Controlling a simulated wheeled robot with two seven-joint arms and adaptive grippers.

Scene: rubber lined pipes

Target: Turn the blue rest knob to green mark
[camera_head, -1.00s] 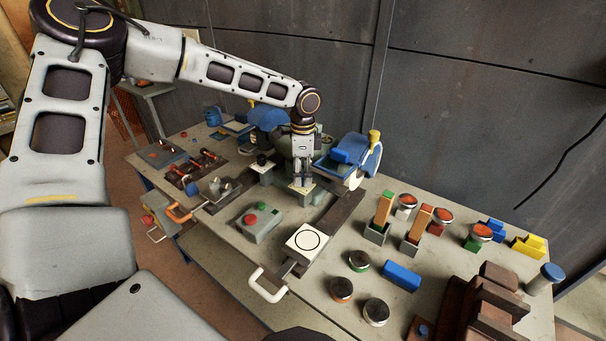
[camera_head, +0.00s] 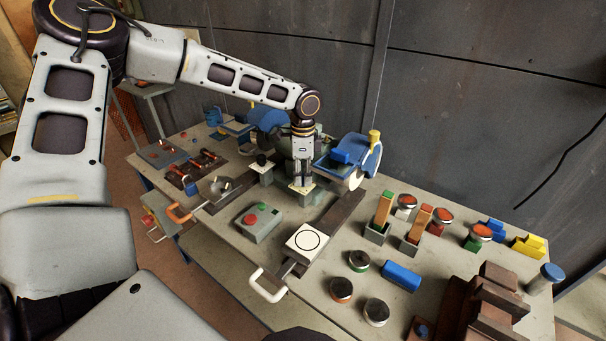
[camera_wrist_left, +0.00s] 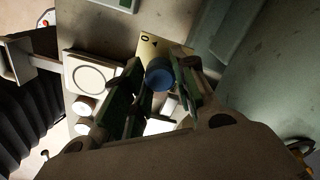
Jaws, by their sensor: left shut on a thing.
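The blue rest knob (camera_wrist_left: 160,73) shows in the left wrist view as a short blue cylinder above a cream plate (camera_wrist_left: 150,46) with black markings. My left gripper (camera_wrist_left: 161,90) has its fingers on both sides of the knob and is shut on it. In the head view my left gripper (camera_head: 302,180) points down over the cream plate (camera_head: 300,192) on the bench machine, and its fingers hide the knob. I cannot make out the green mark. My right gripper is not in view.
A blue tray (camera_head: 338,162) with a yellow-topped handle stands close right of the gripper. A white plate with a black circle (camera_head: 306,240) and a grey box with red and green buttons (camera_head: 258,222) lie in front. Several tins and blocks fill the right side.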

